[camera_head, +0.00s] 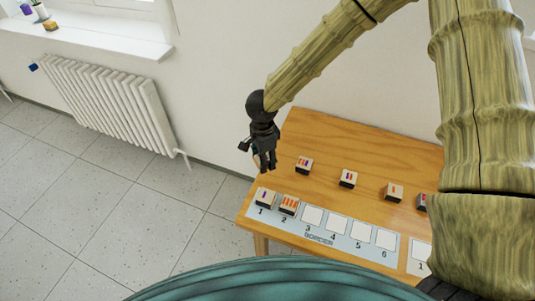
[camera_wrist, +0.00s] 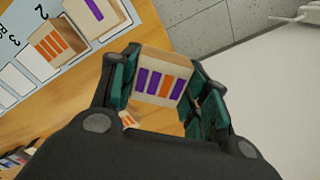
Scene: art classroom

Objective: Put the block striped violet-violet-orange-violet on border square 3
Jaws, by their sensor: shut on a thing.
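My gripper (camera_head: 265,165) is raised over the left end of the wooden table, behind the border strip (camera_head: 301,230). In the wrist view my gripper (camera_wrist: 157,85) is shut on a block (camera_wrist: 158,80) striped violet, violet, orange, violet. In the head view the fingers mostly hide that block. Border square 3 (camera_head: 312,215) is a bare white square on the strip. Square 1 bears a block with a violet stripe (camera_head: 265,197). Square 2 bears a block with several orange stripes (camera_head: 289,205).
Loose blocks stand behind the strip: one (camera_head: 304,165), another (camera_head: 348,179), a third (camera_head: 394,192) and a dark one (camera_head: 421,202) partly behind my arm. A second numbered strip (camera_head: 417,258) lies at the right. Squares 4 to 6 are bare. A radiator (camera_head: 105,105) is at the wall.

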